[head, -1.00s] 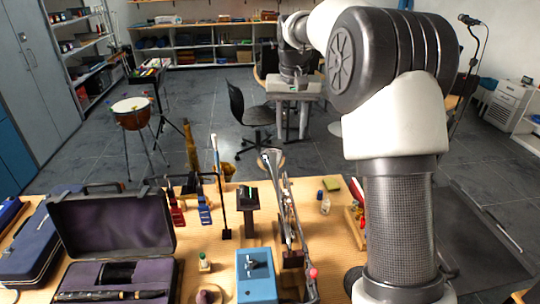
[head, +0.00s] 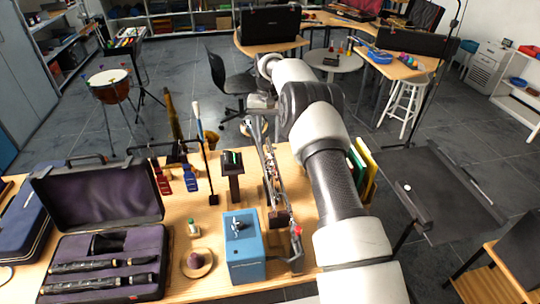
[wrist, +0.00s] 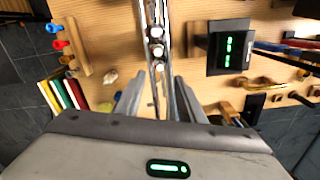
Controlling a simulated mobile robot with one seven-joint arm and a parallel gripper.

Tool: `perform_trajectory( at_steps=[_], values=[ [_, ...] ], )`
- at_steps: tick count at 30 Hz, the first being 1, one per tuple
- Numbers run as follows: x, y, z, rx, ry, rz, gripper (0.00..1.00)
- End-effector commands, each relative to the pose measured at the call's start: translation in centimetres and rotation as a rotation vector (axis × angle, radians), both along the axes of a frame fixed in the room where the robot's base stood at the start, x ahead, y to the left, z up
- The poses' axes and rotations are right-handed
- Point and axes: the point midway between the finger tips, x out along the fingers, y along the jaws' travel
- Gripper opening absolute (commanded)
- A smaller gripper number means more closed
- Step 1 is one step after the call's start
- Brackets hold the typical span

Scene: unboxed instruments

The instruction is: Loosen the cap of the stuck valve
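A silver trumpet (head: 268,172) stands on a dark stand on the wooden bench, beside a blue box. In the wrist view the trumpet (wrist: 150,15) runs down the middle of the picture. Several round caps sit in a row along it, among them one cap (wrist: 157,50) near the middle. I cannot tell which valve is stuck. My gripper (wrist: 158,82) is open, its two fingers apart on either side of the trumpet's line. The fingers look empty, and their height above the trumpet is unclear.
The blue box (head: 244,248) with a metal fitting on top stands near the trumpet. A black stand with a green display (head: 233,172) is left of it. An open instrument case (head: 100,195) lies further left. Coloured books (head: 362,170) stand right of my arm.

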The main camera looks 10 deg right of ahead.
Motion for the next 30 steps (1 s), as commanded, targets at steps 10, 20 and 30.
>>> perform_trajectory(
  at_steps=[10, 20, 30],
  values=[
    [0.9, 0.3, -6.7, 0.000, -0.001, -0.002, 0.36],
    [1.1, 0.4, -7.9, -0.001, -0.002, -0.003, 0.36],
    [1.1, 0.4, -7.9, 0.000, -0.001, -0.003, 0.04]
  ],
)
